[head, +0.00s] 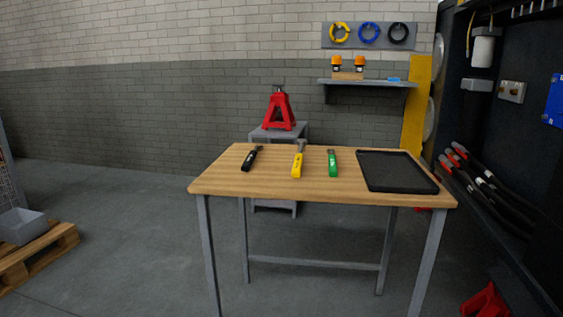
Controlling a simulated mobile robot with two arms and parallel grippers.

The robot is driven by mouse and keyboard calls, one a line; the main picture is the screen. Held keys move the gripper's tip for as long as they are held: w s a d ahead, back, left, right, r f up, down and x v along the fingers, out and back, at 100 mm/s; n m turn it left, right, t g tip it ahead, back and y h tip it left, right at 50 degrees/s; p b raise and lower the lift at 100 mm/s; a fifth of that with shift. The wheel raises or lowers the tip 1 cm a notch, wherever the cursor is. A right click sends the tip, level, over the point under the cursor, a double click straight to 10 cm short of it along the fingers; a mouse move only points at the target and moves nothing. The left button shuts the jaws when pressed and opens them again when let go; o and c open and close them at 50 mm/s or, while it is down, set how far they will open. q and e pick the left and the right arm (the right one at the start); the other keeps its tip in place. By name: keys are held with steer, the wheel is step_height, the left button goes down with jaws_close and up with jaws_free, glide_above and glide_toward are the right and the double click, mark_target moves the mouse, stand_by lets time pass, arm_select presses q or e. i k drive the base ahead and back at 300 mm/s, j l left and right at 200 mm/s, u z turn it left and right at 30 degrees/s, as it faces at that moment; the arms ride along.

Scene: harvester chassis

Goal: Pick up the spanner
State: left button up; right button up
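Three hand tools lie apart on the wooden table (226,181) ahead of me. The left one has a black handle (249,160) and a small dark head. The middle one has a yellow handle (297,166) and a grey metal head pointing away. The right one has a green handle (333,165) and a short dark head. Their heads are too small to tell for certain which is the spanner. Neither of my grippers is in view.
A black tray (398,186) lies on the table's right end. Behind the table, a red jack stand (279,110) stands on a grey stool (308,131). A dark cabinet with cables (475,166) is on the right. A pallet (42,262) is at left. The table's front strip is clear.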

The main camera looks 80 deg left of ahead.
mark_target(247, 163)
steer(key=u, duration=2.85)
steer(key=i+l, duration=0.3)
